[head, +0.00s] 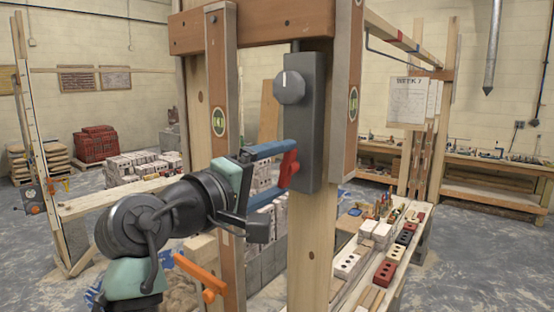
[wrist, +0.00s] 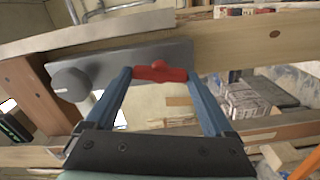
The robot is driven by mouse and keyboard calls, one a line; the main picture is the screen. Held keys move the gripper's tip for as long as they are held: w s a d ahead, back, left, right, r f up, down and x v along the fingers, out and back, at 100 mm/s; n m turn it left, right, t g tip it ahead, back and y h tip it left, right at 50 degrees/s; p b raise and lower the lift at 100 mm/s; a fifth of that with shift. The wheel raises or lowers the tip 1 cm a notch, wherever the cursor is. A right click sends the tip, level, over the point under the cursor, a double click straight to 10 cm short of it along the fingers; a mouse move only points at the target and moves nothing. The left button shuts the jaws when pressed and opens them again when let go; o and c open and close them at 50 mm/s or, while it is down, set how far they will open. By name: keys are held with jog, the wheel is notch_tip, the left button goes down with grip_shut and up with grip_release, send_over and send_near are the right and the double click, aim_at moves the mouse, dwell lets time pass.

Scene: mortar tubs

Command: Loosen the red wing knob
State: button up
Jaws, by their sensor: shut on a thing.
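The red wing knob (head: 288,168) is on the lower part of a dark grey plate (head: 307,125) fixed to a wooden post. A round grey knob (head: 289,87) with a white mark is above it on the same plate. My gripper (head: 284,172) reaches in from the left, with its blue fingers at the red wing knob. In the wrist view the red wing knob (wrist: 161,72) spans between the two blue fingertips, which are shut on it. The grey knob (wrist: 71,84) shows left of the fingers there. The knob's stem is hidden.
Wooden uprights (head: 222,130) stand close beside my gripper and a crossbeam (head: 187,32) runs above. An orange lever (head: 200,277) sticks out below my arm. A bench with bricks (head: 382,250) is at the lower right. Open floor lies at the far right.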

jog(key=shift+a+r+n+p, duration=0.1)
jog(key=shift+n+p, duration=0.65)
jog(key=shift+n, duration=0.55)
jog(key=o, duration=1.1)
jog(key=b+v, duration=0.7)
jog(key=v, duration=0.6)
